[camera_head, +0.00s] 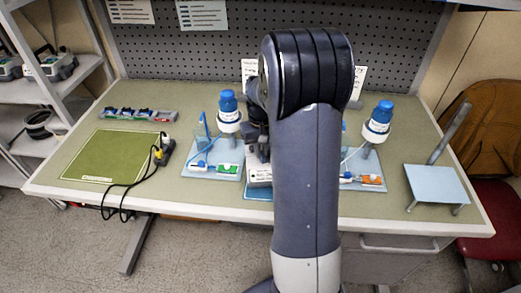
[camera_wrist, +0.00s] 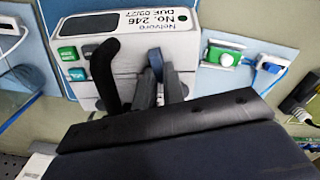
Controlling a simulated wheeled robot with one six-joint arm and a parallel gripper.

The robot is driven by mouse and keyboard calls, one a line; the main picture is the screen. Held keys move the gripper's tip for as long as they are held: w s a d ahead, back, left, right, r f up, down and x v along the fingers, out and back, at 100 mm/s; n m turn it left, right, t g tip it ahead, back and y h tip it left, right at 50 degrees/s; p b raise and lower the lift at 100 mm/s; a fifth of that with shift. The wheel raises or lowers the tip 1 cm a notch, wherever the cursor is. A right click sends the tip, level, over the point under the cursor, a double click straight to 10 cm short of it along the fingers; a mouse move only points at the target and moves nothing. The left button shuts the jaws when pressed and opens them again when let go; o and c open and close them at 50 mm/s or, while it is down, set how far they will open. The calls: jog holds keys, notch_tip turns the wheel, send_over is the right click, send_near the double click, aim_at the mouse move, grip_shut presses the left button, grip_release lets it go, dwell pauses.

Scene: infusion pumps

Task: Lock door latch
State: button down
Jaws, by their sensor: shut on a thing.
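In the wrist view the white pump (camera_wrist: 205,45) fills the upper middle, with a printed label and green and teal buttons on its face. A narrow blue piece (camera_wrist: 157,62), which looks like the door latch, stands at the pump's face. My gripper (camera_wrist: 160,88) is at this piece, its fingers close together and shut on it. A black curved bar (camera_wrist: 103,72) stands just left of the fingers. How far the latch is turned cannot be told. In the head view the pump (camera_head: 259,174) is mostly hidden behind my arm, and my gripper is hidden.
Blue-capped bottles (camera_head: 228,106) (camera_head: 378,122) stand on either side of the pump above light-blue plates. A green mat (camera_head: 115,156), a black cable (camera_head: 135,183) and small coloured parts (camera_head: 138,115) lie left. A light-blue stand (camera_head: 436,184) is at the right. A pegboard (camera_head: 200,55) closes the back.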

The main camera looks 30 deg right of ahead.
aim_at(262, 152)
jog(key=shift+d+m, duration=0.1)
jog(key=shift+m, duration=1.5)
jog(key=c, duration=1.5)
grip_release()
jog(key=shift+r, duration=0.15)
notch_tip(262, 152, up, 11)
jog(key=b, duration=0.1)
jog(key=shift+f, duration=0.2)
